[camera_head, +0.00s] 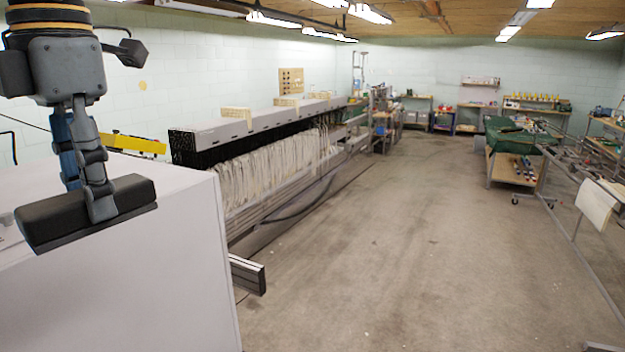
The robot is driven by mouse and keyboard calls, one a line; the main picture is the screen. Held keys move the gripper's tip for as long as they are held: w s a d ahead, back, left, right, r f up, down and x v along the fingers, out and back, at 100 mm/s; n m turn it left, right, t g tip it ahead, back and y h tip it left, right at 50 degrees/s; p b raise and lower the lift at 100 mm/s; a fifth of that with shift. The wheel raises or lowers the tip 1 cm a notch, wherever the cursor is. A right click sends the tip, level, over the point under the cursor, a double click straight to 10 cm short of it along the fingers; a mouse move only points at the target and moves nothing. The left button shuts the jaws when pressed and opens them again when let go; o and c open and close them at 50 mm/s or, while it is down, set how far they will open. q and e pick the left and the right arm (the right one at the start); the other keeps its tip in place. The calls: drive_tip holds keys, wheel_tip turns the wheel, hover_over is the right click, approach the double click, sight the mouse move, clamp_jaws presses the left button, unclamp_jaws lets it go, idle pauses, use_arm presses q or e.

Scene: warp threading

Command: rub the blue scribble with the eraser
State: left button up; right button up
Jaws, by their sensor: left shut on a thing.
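My left gripper (92,196) comes down at the upper left and is shut on the eraser (140,194), a dark block with a black top and a grey lower part. The eraser is slightly tilted in the picture and shows in front of a large white cabinet-like box. I cannot tell whether it touches that surface. A bluish strip shows behind the front finger, and I cannot tell if it is part of the gripper. I cannot make out the blue scribble for sure. My right gripper is not in view.
The white box (130,290) fills the lower left. Behind it stand a yellow bar (135,144) and a long machine (240,132) with pale threads. The concrete floor (420,240) is open in the middle. A cart with green cloth (505,135) stands at the right.

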use_arm(q)
wheel_tip(320, 180, down, 40)
drive_tip(key=s+d+m, duration=0.2)
drive_tip(key=m, duration=2.7)
drive_tip(key=w+a+r+n, duration=0.1)
drive_tip(key=a+r+n, duration=0.25)
drive_tip(key=a, duration=0.85)
drive_tip(key=s+a+f+n, duration=0.1)
drive_tip(key=s+a+n, duration=0.25)
drive_tip(key=a, duration=0.35)
drive_tip(key=w+d+f+m, duration=0.1)
drive_tip(key=d+m, duration=0.3)
drive_tip(key=d, duration=0.6)
drive_tip(key=w+d+f+m, duration=0.1)
drive_tip(key=d+f+m, duration=0.15)
drive_tip(key=d, duration=0.65)
wheel_tip(320, 180, down, 9)
drive_tip(key=b, duration=1)
drive_tip(key=shift+d+f+m, duration=0.15)
drive_tip(key=shift+d+m, duration=0.1)
drive_tip(key=shift+m, duration=0.1)
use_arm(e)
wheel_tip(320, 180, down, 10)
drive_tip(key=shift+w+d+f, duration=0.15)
